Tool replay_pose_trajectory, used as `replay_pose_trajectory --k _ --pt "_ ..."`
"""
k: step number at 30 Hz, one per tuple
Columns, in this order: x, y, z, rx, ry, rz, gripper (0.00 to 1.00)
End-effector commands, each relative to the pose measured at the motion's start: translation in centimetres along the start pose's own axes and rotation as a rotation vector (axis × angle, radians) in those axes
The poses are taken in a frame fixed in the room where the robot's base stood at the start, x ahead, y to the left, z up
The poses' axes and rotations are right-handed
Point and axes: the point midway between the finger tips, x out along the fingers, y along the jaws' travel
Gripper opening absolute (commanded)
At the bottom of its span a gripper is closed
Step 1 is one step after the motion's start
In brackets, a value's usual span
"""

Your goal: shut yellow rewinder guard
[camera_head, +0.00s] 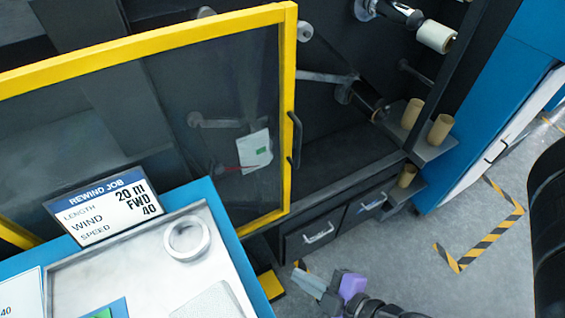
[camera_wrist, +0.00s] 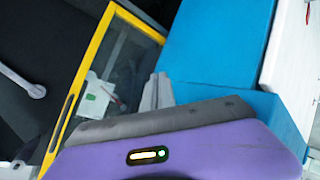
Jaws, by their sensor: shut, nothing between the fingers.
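The yellow rewinder guard (camera_head: 288,120) is a yellow frame around a see-through panel. In the head view it stands swung out from the dark rewinder, with the opening uncovered on its right. A black handle (camera_head: 296,140) sits on its right edge. The guard (camera_wrist: 78,85) also shows in the wrist view, on the left, beyond the fingertips. My gripper (camera_head: 308,283) is low at the bottom of the head view, below and right of the guard's lower right corner, apart from it. Its grey fingers (camera_wrist: 157,92) are together and empty in the wrist view.
A blue bench with a metal tray (camera_head: 150,275), a white tape roll (camera_head: 187,237) and a job sign (camera_head: 105,205) is at lower left. Drawers (camera_head: 312,236) lie under the rewinder opening. Cardboard cores (camera_head: 440,130) stand on a right shelf.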

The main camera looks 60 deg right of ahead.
Motion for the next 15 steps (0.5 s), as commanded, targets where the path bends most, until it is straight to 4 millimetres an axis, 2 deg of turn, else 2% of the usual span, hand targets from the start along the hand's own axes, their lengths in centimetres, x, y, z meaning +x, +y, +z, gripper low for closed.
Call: replay_pose_trajectory --k 3,6,12,15 --pt "2.3 2.9 0.1 -0.176 -0.086 0.127 0.0" --pt "3.5 6.2 -0.5 -0.303 -0.152 0.271 0.0" --pt "3.6 12.2 -3.5 -0.462 -0.23 0.56 0.0" --pt "3.2 13.8 -4.8 -0.497 -0.246 0.656 0.0"
